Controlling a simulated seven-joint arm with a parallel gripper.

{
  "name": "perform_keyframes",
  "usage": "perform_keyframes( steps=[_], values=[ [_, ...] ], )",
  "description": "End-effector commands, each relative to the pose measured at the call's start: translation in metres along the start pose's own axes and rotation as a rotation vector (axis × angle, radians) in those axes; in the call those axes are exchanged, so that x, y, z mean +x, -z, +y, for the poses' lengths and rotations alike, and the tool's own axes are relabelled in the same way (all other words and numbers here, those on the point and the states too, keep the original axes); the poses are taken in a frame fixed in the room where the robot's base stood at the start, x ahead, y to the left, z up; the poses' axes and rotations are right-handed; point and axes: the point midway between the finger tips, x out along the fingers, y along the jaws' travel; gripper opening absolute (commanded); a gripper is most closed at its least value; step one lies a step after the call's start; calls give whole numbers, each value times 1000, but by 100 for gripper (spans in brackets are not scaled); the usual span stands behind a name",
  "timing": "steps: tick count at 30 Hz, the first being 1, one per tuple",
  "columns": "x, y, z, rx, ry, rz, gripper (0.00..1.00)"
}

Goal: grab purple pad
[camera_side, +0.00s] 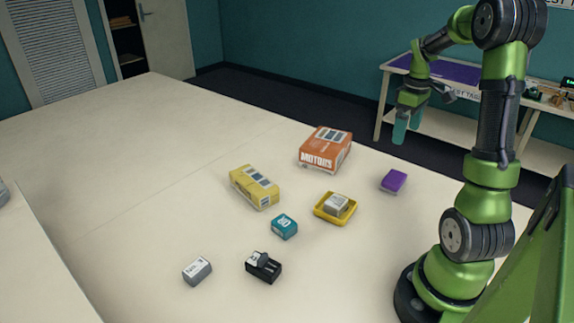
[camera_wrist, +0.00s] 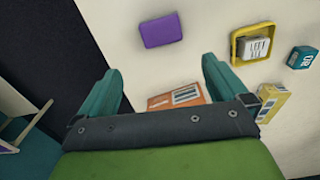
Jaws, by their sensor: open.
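The purple pad (camera_side: 394,181) lies flat on the pale table, near its far right edge, to the right of the orange box. It also shows in the wrist view (camera_wrist: 161,30), at the top, beyond and between the two teal fingers. My gripper (camera_side: 405,128) is raised above the table, up and behind the pad in the side view, apart from it. In the wrist view my gripper (camera_wrist: 160,78) has its fingers spread wide with nothing held between them.
An orange MOTORS box (camera_side: 325,148), a yellow box (camera_side: 254,187), a yellow tray (camera_side: 320,216) holding a grey block (camera_side: 338,203), a teal box (camera_side: 284,226), a black charger (camera_side: 263,266) and a grey battery (camera_side: 197,270) are on the table. Bare table surrounds the pad.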

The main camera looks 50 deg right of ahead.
Motion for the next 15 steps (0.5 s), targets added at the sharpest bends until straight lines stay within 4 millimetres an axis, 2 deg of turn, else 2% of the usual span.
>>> perform_keyframes(
  steps=[4,7,15],
  values=[
    [2,-1,-2,-87,9,-7,100],
    [15,-2,-3,-96,11,-8,100],
    [74,-2,-4,-94,13,-9,100]
  ],
)
